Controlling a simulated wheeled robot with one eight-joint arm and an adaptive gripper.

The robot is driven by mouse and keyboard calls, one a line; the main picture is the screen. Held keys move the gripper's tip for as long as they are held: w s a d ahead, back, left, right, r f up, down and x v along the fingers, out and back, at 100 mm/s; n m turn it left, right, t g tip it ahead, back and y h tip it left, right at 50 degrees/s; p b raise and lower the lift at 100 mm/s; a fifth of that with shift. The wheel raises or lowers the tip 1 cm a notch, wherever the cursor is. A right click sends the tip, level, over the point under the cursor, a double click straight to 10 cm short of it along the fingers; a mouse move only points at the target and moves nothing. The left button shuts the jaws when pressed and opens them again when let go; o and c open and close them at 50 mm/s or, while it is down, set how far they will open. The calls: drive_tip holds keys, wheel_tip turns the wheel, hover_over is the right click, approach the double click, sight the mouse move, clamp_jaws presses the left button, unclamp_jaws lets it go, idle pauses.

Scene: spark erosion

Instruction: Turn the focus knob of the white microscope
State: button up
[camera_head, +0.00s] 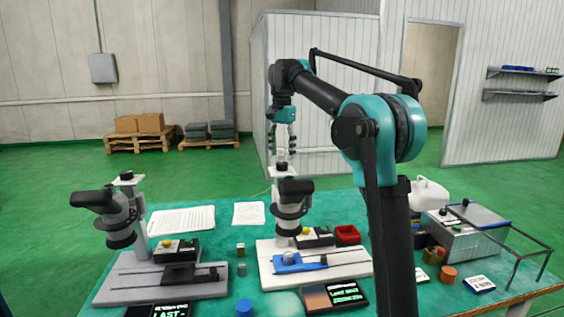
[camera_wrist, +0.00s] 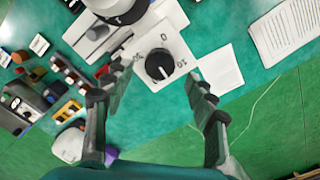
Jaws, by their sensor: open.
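The white microscope (camera_head: 338,258) stands in the middle of the green table, with a white base and a dark optic head. Its black knob with a white pointer line (camera_wrist: 159,66) sits on a white dial plate marked 0 and 10. In the head view, a small knob (camera_head: 281,165) shows on the microscope's top. My gripper (camera_head: 283,148) hangs directly above it, pointing down. In the wrist view, my gripper (camera_wrist: 159,77) is open, with one finger on each side of the knob and no clear contact.
A grey microscope (camera_head: 165,283) stands at the left. White sheets (camera_head: 181,220) lie behind the microscopes. A red tray (camera_head: 347,235) sits beside the white microscope. A grey machine box (camera_head: 466,236) and a white canister (camera_head: 429,192) are at the right.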

sight(282, 163)
drive_tip(key=shift+f, duration=1.9)
drive_tip(key=shift+c, duration=0.2)
drive_tip(key=c, duration=1.1)
drive_tip(key=shift+n, duration=0.8)
drive_tip(key=o, duration=1.1)
drive_tip(key=shift+o, duration=0.2)
drive_tip(key=shift+r, duration=0.1)
wheel_tip(282, 163, up, 12)
